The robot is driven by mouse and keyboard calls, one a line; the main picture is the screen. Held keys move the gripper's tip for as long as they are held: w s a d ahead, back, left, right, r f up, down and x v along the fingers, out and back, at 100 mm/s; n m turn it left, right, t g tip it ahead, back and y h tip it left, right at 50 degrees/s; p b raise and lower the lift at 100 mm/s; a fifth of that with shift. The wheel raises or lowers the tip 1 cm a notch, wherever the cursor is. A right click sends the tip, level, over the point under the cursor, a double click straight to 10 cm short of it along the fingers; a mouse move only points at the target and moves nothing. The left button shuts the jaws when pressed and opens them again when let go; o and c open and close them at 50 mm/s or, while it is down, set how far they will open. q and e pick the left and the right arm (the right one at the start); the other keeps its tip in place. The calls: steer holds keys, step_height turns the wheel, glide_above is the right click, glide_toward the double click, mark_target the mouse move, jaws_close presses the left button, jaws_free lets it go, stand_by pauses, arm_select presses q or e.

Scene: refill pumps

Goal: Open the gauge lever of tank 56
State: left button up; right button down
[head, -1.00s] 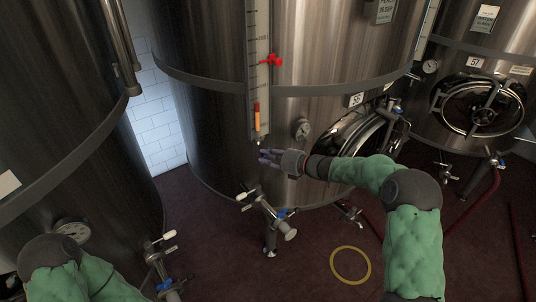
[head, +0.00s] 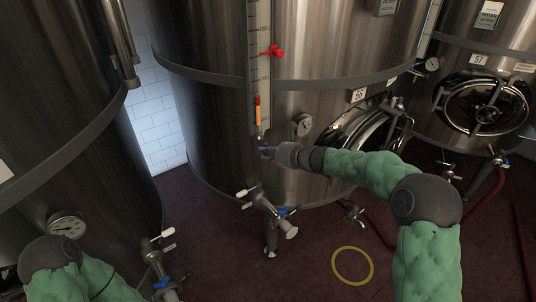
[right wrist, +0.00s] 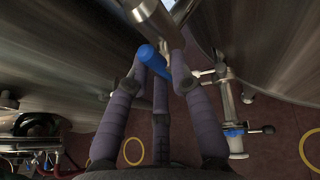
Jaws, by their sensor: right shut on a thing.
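Tank 56 (head: 215,125) is the large steel tank in the middle of the head view, with a "56" plate (head: 358,96) on its right side. A pale level gauge (head: 258,85) with a red marker (head: 272,51) runs down its front. My right gripper (head: 267,150) is at the gauge's lower end. In the right wrist view, the blue gauge lever (right wrist: 149,57) lies between the purple fingers of my right gripper (right wrist: 163,75), which are shut on it below a metal fitting (right wrist: 152,18). The fingers partly hide the lever. My left gripper is out of view.
A valve with a white handle and blue part (head: 265,207) stands below the gripper. A dial (head: 303,125) and round hatch (head: 355,128) are to the right. Another tank (head: 70,120) stands left, tank 57 (head: 455,95) right. A yellow ring (head: 352,265) lies on the floor.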

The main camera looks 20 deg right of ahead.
steer(key=shift+f, duration=0.1)
stand_by(0.3)
steer(key=c, duration=1.1)
jaws_free()
steer(key=shift+s+d, duration=0.1)
steer(key=v, duration=1.1)
steer(key=shift+s+d+r, duration=0.15)
steer(key=shift+s+r, duration=0.1)
steer(key=shift+s, duration=0.05)
